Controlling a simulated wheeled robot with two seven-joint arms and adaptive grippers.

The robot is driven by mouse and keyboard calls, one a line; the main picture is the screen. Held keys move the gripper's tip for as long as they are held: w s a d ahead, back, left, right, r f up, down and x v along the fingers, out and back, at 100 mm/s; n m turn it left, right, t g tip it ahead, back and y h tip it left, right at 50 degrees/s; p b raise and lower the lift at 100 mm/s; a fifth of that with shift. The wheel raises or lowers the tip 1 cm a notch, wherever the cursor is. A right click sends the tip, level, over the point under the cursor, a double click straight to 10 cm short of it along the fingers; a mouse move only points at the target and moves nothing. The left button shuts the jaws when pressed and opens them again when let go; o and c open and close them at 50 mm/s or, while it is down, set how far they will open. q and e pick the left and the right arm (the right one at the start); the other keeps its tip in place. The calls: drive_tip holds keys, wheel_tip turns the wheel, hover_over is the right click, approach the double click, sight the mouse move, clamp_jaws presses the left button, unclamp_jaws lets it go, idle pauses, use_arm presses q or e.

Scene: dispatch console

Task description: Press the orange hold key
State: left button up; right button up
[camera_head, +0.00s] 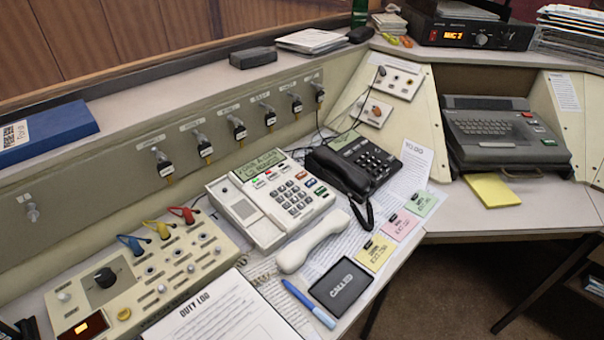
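A white desk phone (292,201) with a green-lit display (260,164) sits mid-desk. It has a dark number pad, a row of small coloured keys under the display and a coloured column to the right of the pad. A small orange-red key (302,175) shows at the top of that column; its label is too small to read. The phone's white handset (312,242) lies off the cradle on the papers in front of it. Neither of my grippers is identifiable in the head view, and nothing covers the phone's keys.
A black phone (352,165) stands close on the right. A control box with coloured plugs (140,275), a duty log (222,312), a blue pen (308,304) and a black "CALLED" pad (341,287) lie nearer. A grey typewriter-like machine (503,135) stands at right.

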use_arm(q)
clamp_jaws()
idle(1.4)
